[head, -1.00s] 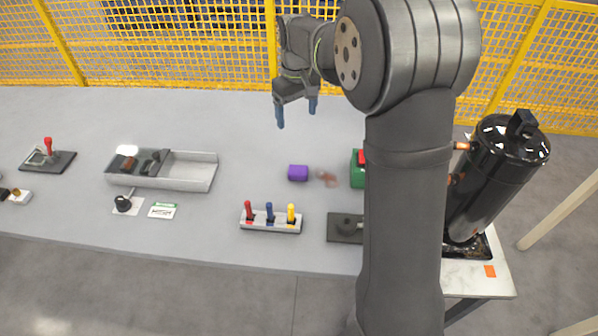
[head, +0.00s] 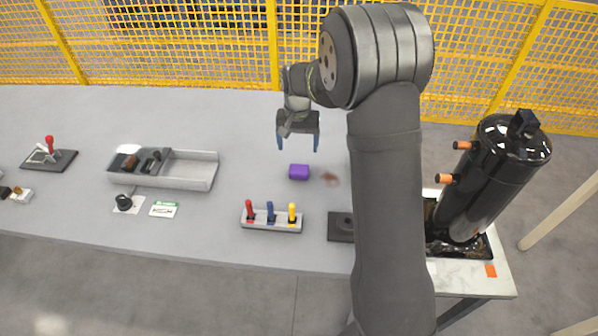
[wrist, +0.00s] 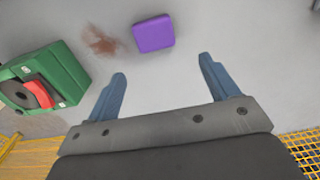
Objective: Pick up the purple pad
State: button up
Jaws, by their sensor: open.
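The purple pad (head: 299,172) is a small block lying on the grey table, right of the table's middle in the head view. In the wrist view the purple pad (wrist: 154,33) lies ahead of the fingertips, roughly between their lines. My gripper (head: 297,146) is open, with blue fingers pointing down, above and just behind the pad, apart from it. In the wrist view both fingers of my gripper (wrist: 164,68) show with nothing between them.
A reddish-brown stain (head: 330,178) is right of the pad. A green box with a red part (wrist: 45,80) stands nearby. A rack with red, blue and yellow tools (head: 271,224) sits in front. A grey tray (head: 190,170) is left. A black cylinder (head: 485,175) stands right.

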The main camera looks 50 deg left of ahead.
aim_at(300, 166)
notch_tip(300, 166, down, 3)
jog(key=shift+f, duration=0.15)
jog(key=shift+d+f, duration=0.2)
jog(key=shift+f, duration=1.15)
jog(key=shift+d+f, duration=0.15)
jog(key=shift+f, duration=1.15)
jog(key=c, duration=1.1)
